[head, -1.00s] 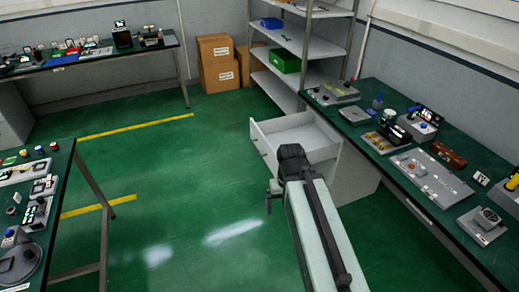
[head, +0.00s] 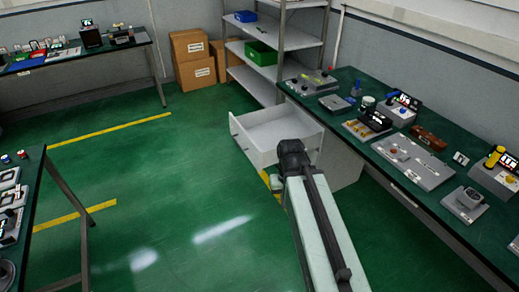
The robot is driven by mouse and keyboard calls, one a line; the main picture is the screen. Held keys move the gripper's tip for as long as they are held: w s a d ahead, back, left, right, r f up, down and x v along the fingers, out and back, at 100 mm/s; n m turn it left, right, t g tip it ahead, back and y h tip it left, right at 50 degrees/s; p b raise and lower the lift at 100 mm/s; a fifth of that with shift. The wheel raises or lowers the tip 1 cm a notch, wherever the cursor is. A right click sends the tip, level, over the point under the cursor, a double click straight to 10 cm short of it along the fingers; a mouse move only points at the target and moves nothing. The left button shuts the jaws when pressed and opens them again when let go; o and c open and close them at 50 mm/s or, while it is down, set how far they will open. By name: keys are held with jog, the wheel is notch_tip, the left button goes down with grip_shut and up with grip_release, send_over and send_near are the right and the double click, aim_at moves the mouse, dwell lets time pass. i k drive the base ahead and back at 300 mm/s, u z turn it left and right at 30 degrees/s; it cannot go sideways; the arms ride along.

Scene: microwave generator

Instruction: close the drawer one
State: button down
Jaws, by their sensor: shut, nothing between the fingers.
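A white drawer (head: 270,140) is pulled out of the white cabinet (head: 342,165) under the right-hand workbench. It is open and its inside looks empty. My arm reaches up from the bottom of the view and its dark joint covers the drawer's near right corner. My gripper (head: 278,188) is mostly hidden behind my arm; only a small part shows at the arm's left edge, low in front of the drawer. It is shut, and I cannot tell whether it touches the drawer.
The right-hand workbench (head: 352,82) carries several devices. A metal shelf (head: 290,55) and cardboard boxes (head: 192,62) stand behind the drawer. Another bench (head: 32,180) is at the left. The green floor left of the drawer is clear, with yellow lines.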

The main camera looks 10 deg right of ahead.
aim_at(258, 134)
jog(key=z, duration=1.1)
jog(key=i, duration=1.05)
jog(key=u, duration=3.05)
jog(key=i, duration=1)
jog(key=z, duration=0.05)
